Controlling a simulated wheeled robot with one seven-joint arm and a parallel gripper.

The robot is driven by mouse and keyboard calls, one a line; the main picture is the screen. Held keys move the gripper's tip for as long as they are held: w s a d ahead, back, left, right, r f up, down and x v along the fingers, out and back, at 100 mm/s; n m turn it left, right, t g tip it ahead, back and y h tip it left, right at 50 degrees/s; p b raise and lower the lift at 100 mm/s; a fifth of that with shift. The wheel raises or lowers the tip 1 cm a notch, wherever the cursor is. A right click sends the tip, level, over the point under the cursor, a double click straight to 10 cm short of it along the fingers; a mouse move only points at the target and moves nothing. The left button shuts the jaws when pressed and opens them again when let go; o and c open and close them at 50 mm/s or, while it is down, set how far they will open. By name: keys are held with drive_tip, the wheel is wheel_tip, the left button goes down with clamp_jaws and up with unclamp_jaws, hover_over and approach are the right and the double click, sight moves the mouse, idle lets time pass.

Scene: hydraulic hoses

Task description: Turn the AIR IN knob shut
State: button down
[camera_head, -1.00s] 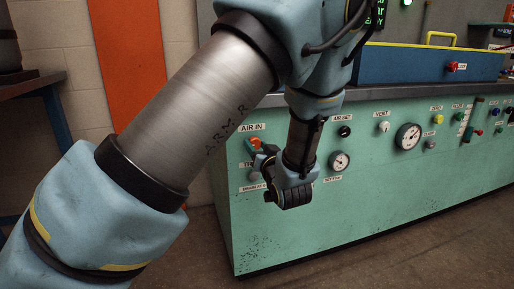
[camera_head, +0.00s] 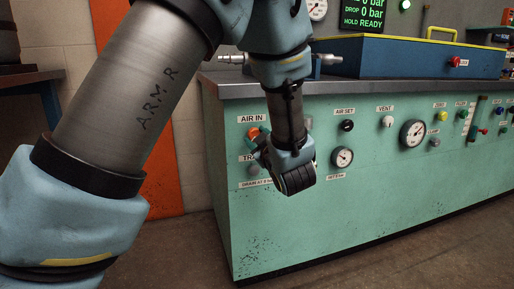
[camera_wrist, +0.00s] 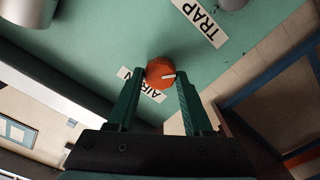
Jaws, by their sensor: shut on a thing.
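The AIR IN knob (camera_head: 253,133) is orange and sits on the green console front under its AIR IN label (camera_head: 251,119). In the wrist view the orange knob (camera_wrist: 158,75) has a white pointer line that runs to the right, towards the right finger. My gripper (camera_wrist: 158,72) has one dark green finger on each side of the knob and is shut on it. The fingers partly cover the AIR IN label in the wrist view. In the head view my gripper (camera_head: 261,149) reaches the knob from the lower right, and my wrist hides part of the panel.
The TRAP label (camera_wrist: 199,22) and a grey knob (camera_head: 254,169) are close below the AIR IN knob. To the right are a gauge (camera_head: 342,157), a black AIR SET knob (camera_head: 347,125) and a white VENT knob (camera_head: 387,121). A blue box (camera_head: 410,62) stands on the console top.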

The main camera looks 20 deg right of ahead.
drive_tip(key=n+b, duration=0.8)
drive_tip(key=shift+f+b, duration=0.15)
drive_tip(key=shift+b, duration=0.25)
drive_tip(key=shift+c, duration=1.5)
unclamp_jaws()
drive_tip(key=shift+s, duration=0.1)
drive_tip(key=s+a+p, duration=0.1)
drive_tip(key=s+p, duration=0.1)
drive_tip(key=s, duration=0.8)
drive_tip(key=shift+s+a, duration=0.25)
drive_tip(key=shift+s, duration=0.05)
